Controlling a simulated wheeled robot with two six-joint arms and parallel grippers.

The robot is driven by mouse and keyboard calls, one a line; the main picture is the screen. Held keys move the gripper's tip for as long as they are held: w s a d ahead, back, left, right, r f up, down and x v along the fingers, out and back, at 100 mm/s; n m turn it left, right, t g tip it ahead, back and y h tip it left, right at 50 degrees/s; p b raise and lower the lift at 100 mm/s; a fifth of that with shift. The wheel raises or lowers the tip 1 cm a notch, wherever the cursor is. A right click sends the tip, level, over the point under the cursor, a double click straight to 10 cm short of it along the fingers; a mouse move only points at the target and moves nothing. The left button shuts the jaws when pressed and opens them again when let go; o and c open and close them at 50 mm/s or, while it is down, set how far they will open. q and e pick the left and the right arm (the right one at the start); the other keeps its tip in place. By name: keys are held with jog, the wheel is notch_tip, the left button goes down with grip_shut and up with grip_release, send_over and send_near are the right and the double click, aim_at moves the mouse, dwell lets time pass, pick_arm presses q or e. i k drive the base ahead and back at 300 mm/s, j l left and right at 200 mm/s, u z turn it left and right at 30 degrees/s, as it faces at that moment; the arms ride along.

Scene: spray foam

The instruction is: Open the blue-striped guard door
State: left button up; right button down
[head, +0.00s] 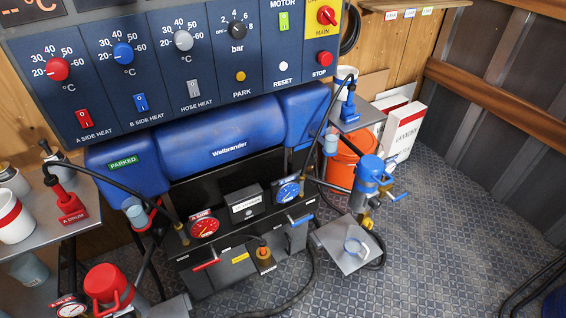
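The spray machine stands in the middle, with a blue housing (220,140) marked Weibrander. A blue end cover (125,170) with a green PARKED label is at its left end, and another blue end cover (306,112) is at its right end. I cannot make out a clear blue stripe on either cover, so I cannot tell which part is the blue-striped guard door or whether it is open. A black hose crosses in front of the right cover and partly hides it. Neither of my grippers is in view.
The control panel (205,62) hangs above the housing. Red (103,284) and blue (370,172) fittings stand to either side of the black lower block. An orange bucket (344,157) and white boxes (404,128) are at the right.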

aim_at(306, 157)
jog(key=i+l, duration=0.1)
jog(key=l, duration=0.35)
jog(key=i+l, duration=0.15)
jog(key=l, duration=0.3)
jog(key=i+l, duration=0.1)
jog(key=l, duration=0.35)
jog(key=i+l, duration=0.1)
jog(key=l, duration=0.35)
